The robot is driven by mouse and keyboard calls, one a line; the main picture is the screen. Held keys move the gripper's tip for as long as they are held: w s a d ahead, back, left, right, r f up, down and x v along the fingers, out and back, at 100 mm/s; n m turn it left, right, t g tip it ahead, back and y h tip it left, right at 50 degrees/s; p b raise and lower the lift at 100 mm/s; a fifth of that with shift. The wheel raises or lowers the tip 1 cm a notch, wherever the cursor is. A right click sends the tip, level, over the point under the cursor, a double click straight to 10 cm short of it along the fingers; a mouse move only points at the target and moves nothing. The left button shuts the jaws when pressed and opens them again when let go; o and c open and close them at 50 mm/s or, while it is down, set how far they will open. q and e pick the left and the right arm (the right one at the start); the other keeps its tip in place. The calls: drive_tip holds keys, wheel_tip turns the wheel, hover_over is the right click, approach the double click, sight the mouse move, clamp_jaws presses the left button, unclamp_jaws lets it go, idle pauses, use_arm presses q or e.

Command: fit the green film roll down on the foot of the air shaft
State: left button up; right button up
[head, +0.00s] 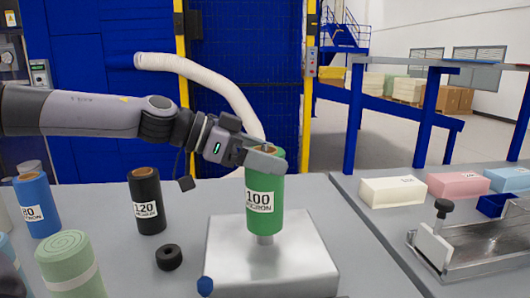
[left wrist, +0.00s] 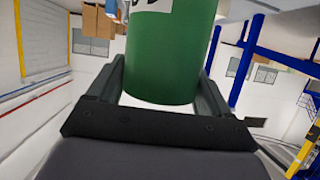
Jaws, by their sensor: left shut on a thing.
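The green film roll (head: 264,208), labelled 100, stands upright over the grey-white machine base (head: 222,262). It also shows in the left wrist view (left wrist: 165,60) between the two fingers. My left gripper (head: 266,158) is shut on its upper end. Below the roll, a short metal piece of the air shaft's foot (head: 265,239) shows on the base. The roll's lower edge is at or just above this foot; I cannot tell if they touch. The rest of the shaft is hidden by the roll and gripper. My right gripper is not in view.
A black roll (head: 147,205), a blue roll (head: 36,208) and a light green foam roll (head: 69,262) stand at the left. A black ring (head: 169,257) lies near the base. Foam blocks (head: 393,191) and a metal fixture (head: 470,245) are on the right table.

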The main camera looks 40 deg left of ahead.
sight(265, 190)
use_arm(q)
drive_tip(key=shift+f+b, duration=0.35)
drive_tip(key=shift+f, duration=0.7)
drive_tip(key=shift+f, duration=0.6)
drive_tip(key=o, duration=1.7)
drive_tip(key=shift+f, duration=0.1)
